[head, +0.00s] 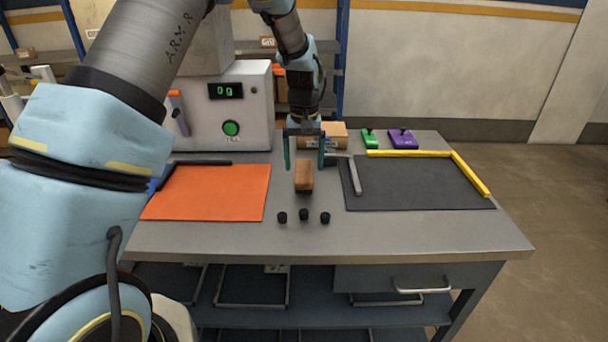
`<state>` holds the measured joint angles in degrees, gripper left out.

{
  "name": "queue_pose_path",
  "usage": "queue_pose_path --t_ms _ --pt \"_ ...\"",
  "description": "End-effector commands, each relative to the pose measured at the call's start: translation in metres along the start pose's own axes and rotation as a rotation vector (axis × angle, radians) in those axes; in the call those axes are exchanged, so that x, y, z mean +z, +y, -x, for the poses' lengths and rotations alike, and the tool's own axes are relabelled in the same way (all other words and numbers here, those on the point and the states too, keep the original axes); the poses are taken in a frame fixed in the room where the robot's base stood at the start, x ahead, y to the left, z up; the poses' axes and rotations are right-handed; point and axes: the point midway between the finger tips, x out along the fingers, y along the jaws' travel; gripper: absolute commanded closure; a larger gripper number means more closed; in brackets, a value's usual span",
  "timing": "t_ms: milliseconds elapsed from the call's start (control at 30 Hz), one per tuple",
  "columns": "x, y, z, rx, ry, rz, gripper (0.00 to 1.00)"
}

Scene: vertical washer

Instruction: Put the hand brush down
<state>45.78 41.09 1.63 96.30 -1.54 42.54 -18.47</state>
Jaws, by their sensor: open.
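A brown, wood-coloured block, which looks like the hand brush (303,176), is on the grey workbench (235,238) between the orange mat and the dark mat. Its bristles cannot be made out. My gripper (304,166) is open, with its two dark green fingers pointing down. The fingers are apart, one to each side of the brush's far end in the picture, and I see no finger closed on it. Whether the fingertips are level with the brush or just above and behind it cannot be told from this one view.
An orange mat (215,194) lies left, a dark mat (420,184) with yellow edging right. A grey bar (355,176) lies near the brush. Several black knobs (304,214) stand in front. Behind are a cardboard box (335,133), green and purple items (402,139) and a machine (255,110).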

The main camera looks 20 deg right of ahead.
Motion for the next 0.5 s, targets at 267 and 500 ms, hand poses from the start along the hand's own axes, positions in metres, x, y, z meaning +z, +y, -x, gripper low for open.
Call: queue_pose_path --t_ms 267,500 --pt "-0.001 0.0 0.055 0.001 0.004 0.0 0.08" --pt "0.0 0.0 0.077 0.0 0.001 0.0 0.08"
